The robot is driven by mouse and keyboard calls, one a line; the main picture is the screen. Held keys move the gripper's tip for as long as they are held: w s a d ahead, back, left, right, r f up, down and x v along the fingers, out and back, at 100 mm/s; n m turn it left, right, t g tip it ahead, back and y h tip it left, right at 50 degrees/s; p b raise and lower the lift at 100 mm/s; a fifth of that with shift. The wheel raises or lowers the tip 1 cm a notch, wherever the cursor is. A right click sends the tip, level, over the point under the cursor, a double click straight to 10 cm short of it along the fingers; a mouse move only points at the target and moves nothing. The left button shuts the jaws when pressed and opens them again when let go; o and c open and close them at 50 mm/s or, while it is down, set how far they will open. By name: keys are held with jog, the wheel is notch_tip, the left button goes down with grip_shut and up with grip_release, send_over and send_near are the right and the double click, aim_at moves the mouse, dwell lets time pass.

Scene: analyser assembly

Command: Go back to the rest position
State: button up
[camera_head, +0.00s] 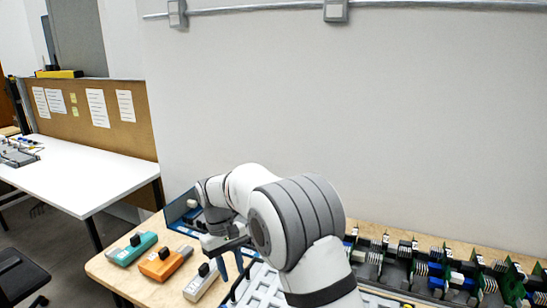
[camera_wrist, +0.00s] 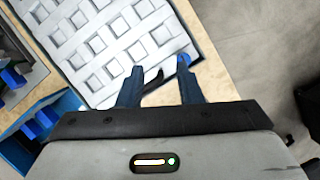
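My gripper (camera_head: 232,270) is over the front part of the table, beside the white tray, with its blue fingers pointing down. A dark curved piece, perhaps a tray handle, shows between the fingers. My arm is bent over the table and hides part of the tray.
A teal device (camera_head: 131,248), an orange device (camera_head: 166,263) and a pale grey device (camera_head: 201,283) lie left of my gripper. A blue bin (camera_head: 178,212) stands behind. Racks of green boards (camera_head: 440,272) fill the right. A wall rises behind the wooden table (camera_head: 105,270).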

jog(key=s+d+r+m+t+y, duration=0.15)
jog(key=s+d+r, duration=0.25)
jog(key=d, duration=0.4)
jog(key=s+d+r+m+t, duration=0.1)
jog(key=s+d+r+m, duration=0.15)
jog(key=d+r, duration=0.4)
jog(key=s+d+f+m+t, duration=0.3)
jog(key=s+d, duration=1)
jog(key=s, duration=0.3)
jog(key=shift+f+m+y, duration=0.2)
jog(key=shift+m+y, duration=0.2)
jog(key=shift+y, duration=0.05)
